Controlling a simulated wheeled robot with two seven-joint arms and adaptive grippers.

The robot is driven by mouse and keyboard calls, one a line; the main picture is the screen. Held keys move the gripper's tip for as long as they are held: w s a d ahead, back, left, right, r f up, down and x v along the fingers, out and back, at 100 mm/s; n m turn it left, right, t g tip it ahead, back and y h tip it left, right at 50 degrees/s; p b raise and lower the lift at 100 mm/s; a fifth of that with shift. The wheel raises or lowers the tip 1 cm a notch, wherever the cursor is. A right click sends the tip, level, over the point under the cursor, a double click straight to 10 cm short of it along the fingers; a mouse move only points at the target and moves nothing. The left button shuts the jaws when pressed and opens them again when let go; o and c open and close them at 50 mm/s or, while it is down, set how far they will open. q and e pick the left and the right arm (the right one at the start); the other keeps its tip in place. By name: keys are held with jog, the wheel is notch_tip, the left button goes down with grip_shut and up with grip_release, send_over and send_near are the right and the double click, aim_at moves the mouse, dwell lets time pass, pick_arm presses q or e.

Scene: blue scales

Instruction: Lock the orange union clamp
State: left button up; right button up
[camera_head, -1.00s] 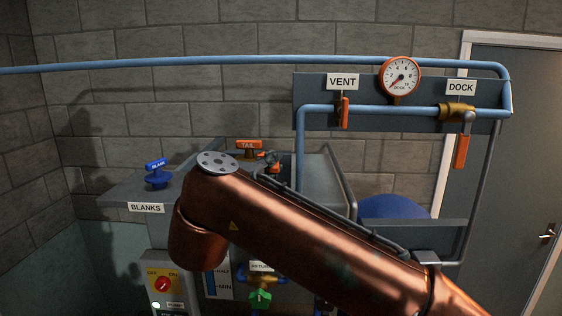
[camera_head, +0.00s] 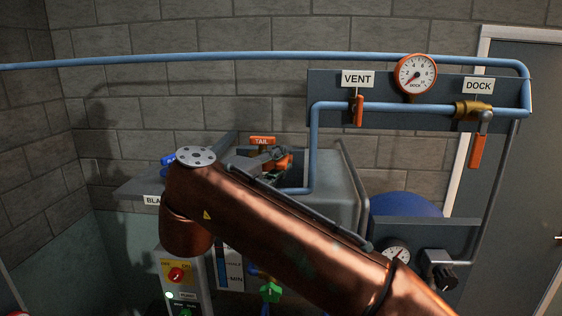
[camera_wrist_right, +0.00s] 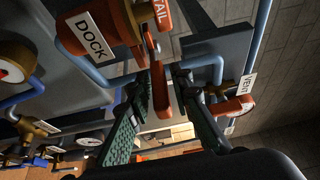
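The orange union clamp (camera_head: 284,163) sits on the grey unit below the orange TAIL tag (camera_head: 262,141), partly hidden by my right gripper (camera_head: 262,160). In the right wrist view an orange body (camera_wrist_right: 112,22) marked DOCK is at the top, with an orange lever (camera_wrist_right: 160,85) hanging from it. The two green-padded fingers of my right gripper (camera_wrist_right: 166,72) are apart, with the lever showing between their tips. I cannot tell whether they touch it. My left gripper is not in view.
A blue pipe (camera_head: 313,150) drops close to the clamp's right. VENT (camera_head: 358,110) and DOCK (camera_head: 478,150) orange handles hang on the wall panel below a gauge (camera_head: 416,75). A switch box (camera_head: 180,275) stands below.

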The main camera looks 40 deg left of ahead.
jog(key=shift+o, duration=0.8)
jog(key=shift+s, duration=0.1)
jog(key=s+d, duration=0.1)
jog(key=s, duration=1)
jog(key=shift+s+d, duration=0.15)
jog(key=shift+s, duration=0.25)
